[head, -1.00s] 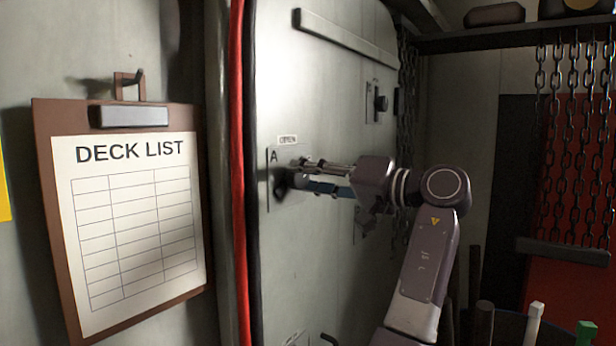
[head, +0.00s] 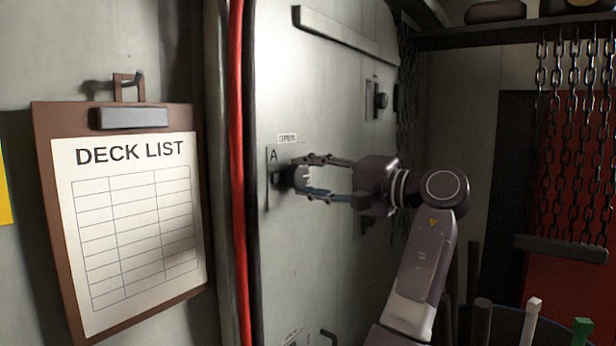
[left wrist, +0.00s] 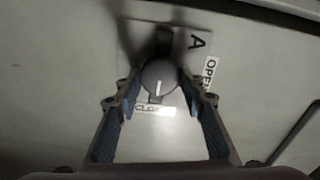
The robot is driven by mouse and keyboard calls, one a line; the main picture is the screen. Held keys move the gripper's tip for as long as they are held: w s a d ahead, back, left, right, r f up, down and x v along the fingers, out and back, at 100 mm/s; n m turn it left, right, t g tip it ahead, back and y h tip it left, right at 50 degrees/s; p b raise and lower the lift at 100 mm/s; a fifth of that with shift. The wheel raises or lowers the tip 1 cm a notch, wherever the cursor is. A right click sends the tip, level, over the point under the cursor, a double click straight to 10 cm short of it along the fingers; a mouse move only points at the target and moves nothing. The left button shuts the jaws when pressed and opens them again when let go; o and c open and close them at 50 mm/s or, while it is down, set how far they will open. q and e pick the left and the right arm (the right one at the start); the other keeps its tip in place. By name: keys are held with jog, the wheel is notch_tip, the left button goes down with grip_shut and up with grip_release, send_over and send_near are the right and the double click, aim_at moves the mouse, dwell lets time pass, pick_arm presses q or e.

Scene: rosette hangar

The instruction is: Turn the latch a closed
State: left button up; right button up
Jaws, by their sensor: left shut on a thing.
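Latch A is a round dark knob (head: 301,178) on the pale metal door, beside a plate marked "A" (head: 273,156). In the left wrist view the knob (left wrist: 158,76) carries a white line that points at the "CLOSED" label (left wrist: 154,108), which is partly covered. The "OPEN" label (left wrist: 210,75) is off to the knob's right there. My left gripper (head: 300,176) is shut on the knob, one finger above and one below in the head view. In the left wrist view the gripper's fingertips (left wrist: 160,81) flank the knob. My right gripper is not in view.
A second dark knob (head: 381,101) is higher on the door. A grey bar (head: 345,37) crosses the door's top. A red pipe (head: 237,190) runs down left of the door, beside a "DECK LIST" clipboard (head: 42,210). Chains (head: 575,140) hang at the right.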

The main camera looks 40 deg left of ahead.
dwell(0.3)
pick_arm(q)
jog(key=o, duration=1.2)
jog(key=shift+w, duration=0.1)
jog(key=shift+c, duration=0.2)
jog(key=w+d, duration=0.1)
jog(key=d, duration=1.1)
jog(key=shift+w, duration=0.15)
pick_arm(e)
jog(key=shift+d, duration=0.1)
